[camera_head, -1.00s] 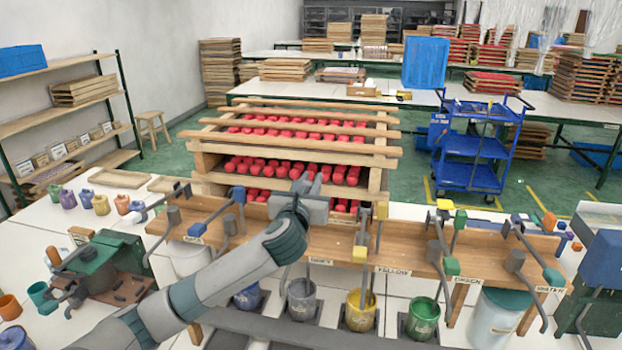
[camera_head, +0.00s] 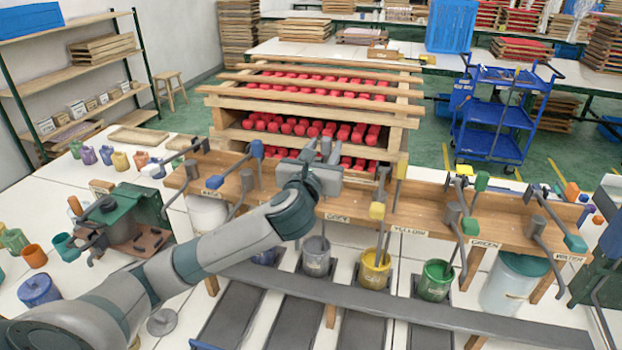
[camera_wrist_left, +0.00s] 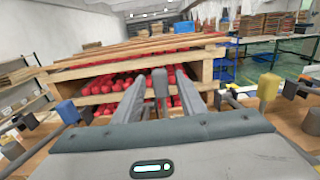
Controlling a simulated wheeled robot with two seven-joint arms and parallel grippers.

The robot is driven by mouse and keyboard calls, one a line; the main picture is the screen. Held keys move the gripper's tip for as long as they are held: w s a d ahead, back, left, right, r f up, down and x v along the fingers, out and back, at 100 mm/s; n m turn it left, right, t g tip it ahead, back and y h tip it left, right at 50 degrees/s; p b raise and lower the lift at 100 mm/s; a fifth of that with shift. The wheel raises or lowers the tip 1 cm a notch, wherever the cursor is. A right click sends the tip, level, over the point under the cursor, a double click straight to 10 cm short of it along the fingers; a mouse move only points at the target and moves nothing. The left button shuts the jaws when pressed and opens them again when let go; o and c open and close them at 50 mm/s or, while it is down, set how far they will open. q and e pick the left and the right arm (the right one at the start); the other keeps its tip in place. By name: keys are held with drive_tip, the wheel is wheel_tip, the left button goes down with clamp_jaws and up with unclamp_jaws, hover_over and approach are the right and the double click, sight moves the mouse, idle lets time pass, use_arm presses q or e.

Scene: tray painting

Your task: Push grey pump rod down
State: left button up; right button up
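My left gripper (camera_head: 320,152) is above the wooden pump rack (camera_head: 418,232), behind the "GREY" label (camera_head: 338,217). In the left wrist view its two fingers (camera_wrist_left: 160,98) stand apart, with a gap between them. The grey knob of the pump rod (camera_wrist_left: 160,84) shows upright between the fingers, with visible space on both sides. My wrist and fingers hide most of the rod in the head view. The grey paint cup (camera_head: 316,256) stands below the rack, under the label. My right gripper is not in view.
Yellow (camera_head: 375,270) and green (camera_head: 436,282) cups stand beside the grey one. A wooden rack of red rollers (camera_head: 310,100) stands behind.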

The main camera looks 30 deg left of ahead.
use_arm(q)
drive_tip(key=v, duration=1.1)
drive_tip(key=shift+s, duration=0.25)
drive_tip(key=shift+d+f, duration=0.1)
drive_tip(key=shift+c, duration=0.4)
